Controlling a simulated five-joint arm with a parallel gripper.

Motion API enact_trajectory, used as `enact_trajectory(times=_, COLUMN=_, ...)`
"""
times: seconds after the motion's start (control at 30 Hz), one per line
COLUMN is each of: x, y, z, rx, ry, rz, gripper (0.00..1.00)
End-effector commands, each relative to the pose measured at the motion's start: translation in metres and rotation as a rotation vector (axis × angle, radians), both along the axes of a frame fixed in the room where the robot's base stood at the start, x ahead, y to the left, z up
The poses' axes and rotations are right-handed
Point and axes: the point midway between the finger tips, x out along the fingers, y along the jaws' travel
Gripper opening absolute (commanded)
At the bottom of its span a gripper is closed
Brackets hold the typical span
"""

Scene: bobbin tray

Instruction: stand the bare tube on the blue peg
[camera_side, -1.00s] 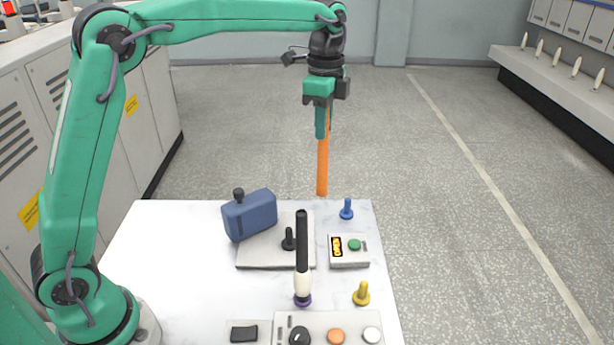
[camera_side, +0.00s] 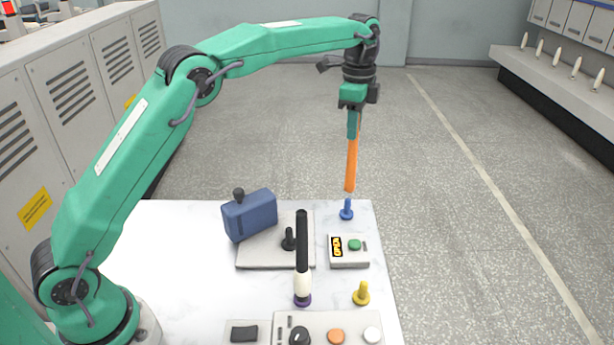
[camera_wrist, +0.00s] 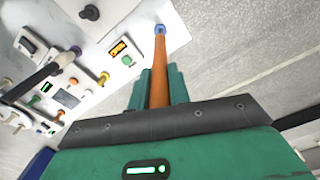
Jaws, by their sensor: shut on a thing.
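My gripper (camera_side: 353,122) is shut on the bare orange tube (camera_side: 351,165), which hangs nearly upright with a slight tilt. The blue peg (camera_side: 346,210) stands on the table near its far right corner. In the side view the tube's lower end is just above the peg's tip, with a small gap. In the wrist view the tube (camera_wrist: 159,80) runs from between my gripper's fingers (camera_wrist: 158,88) toward the blue peg (camera_wrist: 160,29), and its far end appears close to the peg. The depth gap between them is hard to judge.
A black tube with a white wound part (camera_side: 302,255) stands on a purple peg. A yellow peg (camera_side: 362,294) is at the right edge. A blue canister (camera_side: 250,215), a small box with a green button (camera_side: 349,251) and a button panel (camera_side: 325,320) are also on the table.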

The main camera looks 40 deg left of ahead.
Motion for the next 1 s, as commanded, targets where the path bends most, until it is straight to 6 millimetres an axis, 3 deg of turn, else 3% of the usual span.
enact_trajectory(times=0.53, x=0.000, y=0.000, z=-0.022, rx=0.000, ry=0.000, rz=0.000, gripper=0.00)
enact_trajectory(times=1.0, x=0.000, y=0.000, z=-0.024, rx=0.000, ry=0.000, rz=0.000, gripper=0.00)
